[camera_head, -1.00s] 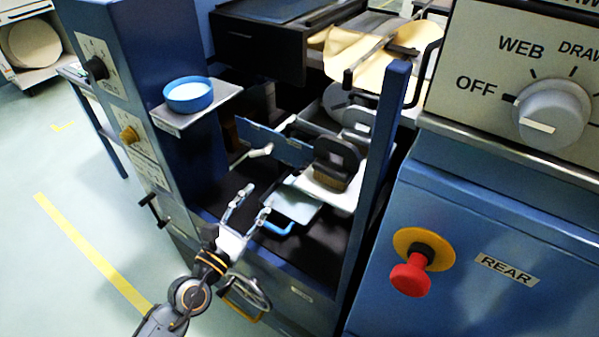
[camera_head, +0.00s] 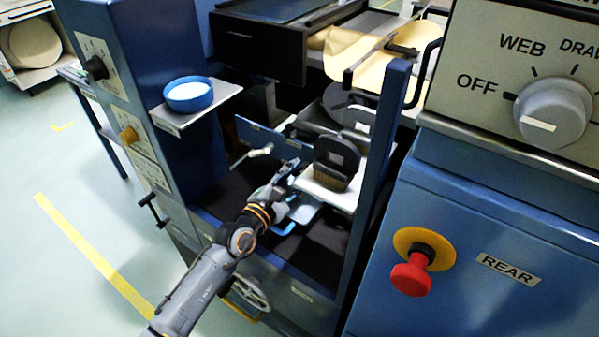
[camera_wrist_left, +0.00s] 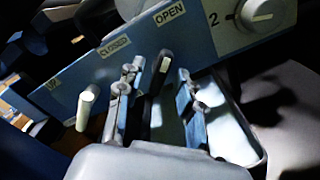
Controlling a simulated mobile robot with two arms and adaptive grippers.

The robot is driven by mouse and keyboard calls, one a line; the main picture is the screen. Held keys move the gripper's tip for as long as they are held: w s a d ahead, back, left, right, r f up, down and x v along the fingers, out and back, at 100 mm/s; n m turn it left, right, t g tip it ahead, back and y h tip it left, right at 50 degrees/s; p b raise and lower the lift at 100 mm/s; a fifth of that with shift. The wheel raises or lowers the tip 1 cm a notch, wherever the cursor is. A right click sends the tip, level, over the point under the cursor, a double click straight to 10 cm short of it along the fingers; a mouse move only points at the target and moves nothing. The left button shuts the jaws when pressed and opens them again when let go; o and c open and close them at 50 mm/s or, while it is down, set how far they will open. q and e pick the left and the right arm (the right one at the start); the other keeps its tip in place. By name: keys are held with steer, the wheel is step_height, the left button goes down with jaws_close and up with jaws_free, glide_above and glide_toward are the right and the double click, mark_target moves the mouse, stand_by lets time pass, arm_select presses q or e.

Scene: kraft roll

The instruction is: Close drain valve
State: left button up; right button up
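A blue panel (camera_head: 275,145) stands inside the machine bay. The left wrist view shows the panel (camera_wrist_left: 95,75) with CLOSED and OPEN labels and a round grey knob (camera_wrist_left: 258,14) beside a "2". A short dark lever with a light top (camera_wrist_left: 163,68) shows below the labels. A pale peg-like handle (camera_wrist_left: 86,108) is further left; a pale handle also shows in the head view (camera_head: 252,156). My left gripper (camera_head: 288,168) is in front of the panel. In the wrist view its fingers (camera_wrist_left: 158,95) are apart, with the dark lever showing between them; contact cannot be told. My right gripper is not in view.
A dark block with brown bristles (camera_head: 335,165) stands just right. A blue post (camera_head: 377,165) bounds the bay on the right. A blue bowl (camera_head: 188,94) sits on a shelf at the upper left.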

arm_select(q)
steer(key=shift+w+d, duration=0.4)
steer(key=shift+w, duration=0.2)
jaws_close()
